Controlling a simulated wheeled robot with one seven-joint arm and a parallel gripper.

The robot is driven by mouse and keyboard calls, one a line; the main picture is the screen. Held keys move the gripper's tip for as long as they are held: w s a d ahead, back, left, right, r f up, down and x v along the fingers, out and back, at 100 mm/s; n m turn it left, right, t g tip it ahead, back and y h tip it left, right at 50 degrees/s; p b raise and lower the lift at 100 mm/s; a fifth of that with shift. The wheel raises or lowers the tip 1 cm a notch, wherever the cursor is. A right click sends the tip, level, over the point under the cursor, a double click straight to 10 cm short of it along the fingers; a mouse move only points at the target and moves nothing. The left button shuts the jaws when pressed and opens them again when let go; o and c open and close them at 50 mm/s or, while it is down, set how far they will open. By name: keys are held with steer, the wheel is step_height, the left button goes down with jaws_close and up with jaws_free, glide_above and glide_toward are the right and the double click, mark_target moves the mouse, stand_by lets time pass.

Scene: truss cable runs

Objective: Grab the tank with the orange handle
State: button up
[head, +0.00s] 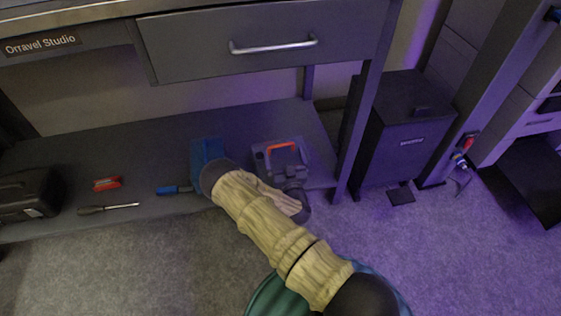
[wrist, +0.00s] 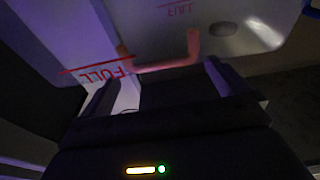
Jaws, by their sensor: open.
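The tank (head: 263,163) stands on the low shelf under the bench, near its right end. Its orange handle (head: 282,146) arches over the top. In the wrist view the tank (wrist: 225,25) is pale with red "FULL" lettering, and the handle (wrist: 165,66) crosses just beyond my fingertips. My gripper (wrist: 160,80) is open, with its fingers spread towards the handle and no visible grip on it. In the head view my wrist and gripper (head: 292,177) are at the tank's front side, partly covering its lower part.
On the shelf (head: 130,150) are a blue tool (head: 205,153), a red item (head: 107,183), a screwdriver (head: 108,208) and a black case (head: 28,195). A bench leg (head: 360,130) and dark bin (head: 405,130) stand right. The drawer (head: 260,45) is above.

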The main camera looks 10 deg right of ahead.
mark_target(281, 146)
steer(key=w, duration=0.1)
steer(key=w+b, duration=0.1)
steer(key=w, duration=0.1)
steer(key=w+r+b, duration=0.1)
steer(key=shift+w+a, duration=0.1)
steer(key=shift+w, duration=0.3)
steer(key=c, duration=1.2)
step_height(281, 146, up, 10)
steer(key=p, duration=0.6)
